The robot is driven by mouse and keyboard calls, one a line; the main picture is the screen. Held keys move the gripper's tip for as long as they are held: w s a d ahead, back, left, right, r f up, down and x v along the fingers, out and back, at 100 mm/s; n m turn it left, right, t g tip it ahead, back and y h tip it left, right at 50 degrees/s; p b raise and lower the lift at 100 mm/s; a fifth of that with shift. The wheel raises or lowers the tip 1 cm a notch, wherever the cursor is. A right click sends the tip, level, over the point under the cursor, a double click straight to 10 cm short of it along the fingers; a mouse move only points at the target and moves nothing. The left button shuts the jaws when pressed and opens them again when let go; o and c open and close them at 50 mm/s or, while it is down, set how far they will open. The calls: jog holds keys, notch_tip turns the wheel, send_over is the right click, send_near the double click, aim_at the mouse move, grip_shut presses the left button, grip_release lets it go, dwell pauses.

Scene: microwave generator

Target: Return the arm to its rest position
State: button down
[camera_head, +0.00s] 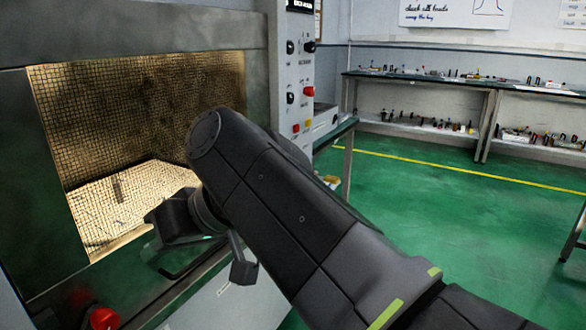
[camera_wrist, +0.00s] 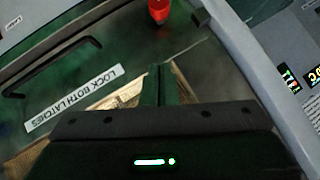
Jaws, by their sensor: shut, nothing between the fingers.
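My arm (camera_head: 290,205) is black and reaches from the lower right toward the generator, bent at a round joint. My gripper (camera_wrist: 160,82) shows in the wrist view with its two dark green fingers together and nothing between them. In the head view its body hangs at the arm's end, in front of the open chamber (camera_head: 140,95); the fingertips are hard to make out there. The chamber is lined with lit metal mesh, and a small dark object (camera_head: 118,188) is on its floor.
A control panel (camera_head: 295,85) with knobs and red buttons stands right of the chamber. A red knob (camera_head: 102,318) is at lower left. The wrist view shows a "LOCK BOTH LATCHES" label (camera_wrist: 73,98) and a black handle (camera_wrist: 50,65). Green floor is clear at right, before shelves (camera_head: 420,105).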

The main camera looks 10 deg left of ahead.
jog(key=b, duration=0.2)
send_near(107, 308)
jog(key=w+a, duration=0.2)
jog(key=a, duration=0.1)
jog(key=f, duration=0.1)
jog(key=s+a+f+b, duration=0.1)
jog(key=f+b, duration=0.1)
jog(key=shift+s+a, duration=0.3)
jog(key=shift+a, duration=0.1)
jog(key=shift+s+a+f, duration=0.1)
jog(key=shift+s+f, duration=0.1)
jog(key=shift+f, duration=0.15)
